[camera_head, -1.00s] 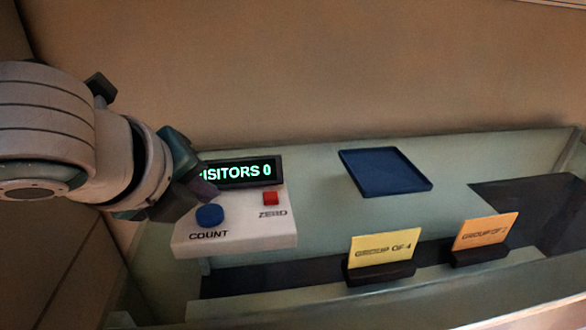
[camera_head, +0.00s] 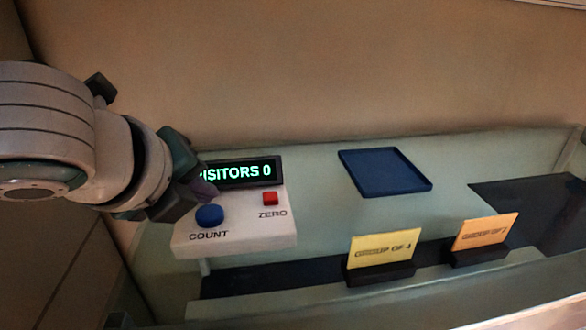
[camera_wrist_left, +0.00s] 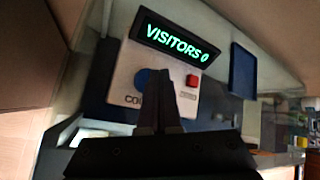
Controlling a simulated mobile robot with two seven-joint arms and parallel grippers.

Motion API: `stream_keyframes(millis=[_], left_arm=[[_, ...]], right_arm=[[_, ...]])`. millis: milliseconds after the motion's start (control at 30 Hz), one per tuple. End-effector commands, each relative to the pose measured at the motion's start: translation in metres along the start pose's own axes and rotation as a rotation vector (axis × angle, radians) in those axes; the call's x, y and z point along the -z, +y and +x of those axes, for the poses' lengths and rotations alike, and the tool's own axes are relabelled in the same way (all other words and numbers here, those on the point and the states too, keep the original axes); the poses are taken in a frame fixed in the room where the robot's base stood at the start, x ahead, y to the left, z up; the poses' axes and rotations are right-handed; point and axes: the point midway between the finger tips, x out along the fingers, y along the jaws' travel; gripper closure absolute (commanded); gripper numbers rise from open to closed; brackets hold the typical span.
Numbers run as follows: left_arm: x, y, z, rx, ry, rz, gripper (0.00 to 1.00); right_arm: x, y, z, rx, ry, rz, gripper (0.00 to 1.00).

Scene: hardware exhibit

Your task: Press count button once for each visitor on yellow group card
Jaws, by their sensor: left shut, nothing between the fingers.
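The white counter box (camera_head: 262,229) has a blue COUNT button (camera_head: 210,215), a red ZERO button (camera_head: 270,198) and a display (camera_head: 246,172) reading VISITORS 0, its left end covered in the head view. The yellow card (camera_head: 382,249) reads GROUP OF 4 and stands in a black holder. My left gripper (camera_head: 203,193) is shut and empty, just behind and above the blue button in the head view. In the left wrist view its fingers (camera_wrist_left: 160,115) are together in front of the box, beside the blue button (camera_wrist_left: 146,80). Contact with the button cannot be told. My right gripper is not in view.
An orange card (camera_head: 485,232) in a black holder stands right of the yellow one; its number is hard to read. A blue tray (camera_head: 385,171) lies behind the cards. The pale counter top between box and tray is clear.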

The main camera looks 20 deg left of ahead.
Motion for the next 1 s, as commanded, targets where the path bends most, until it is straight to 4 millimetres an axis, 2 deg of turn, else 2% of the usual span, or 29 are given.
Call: stream_keyframes(millis=[1000], left_arm=[[0.0045, 0.0043, 0.0060, 0.000, 0.000, 0.000, 1.00]], right_arm=[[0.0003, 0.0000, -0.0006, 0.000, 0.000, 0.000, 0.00]])
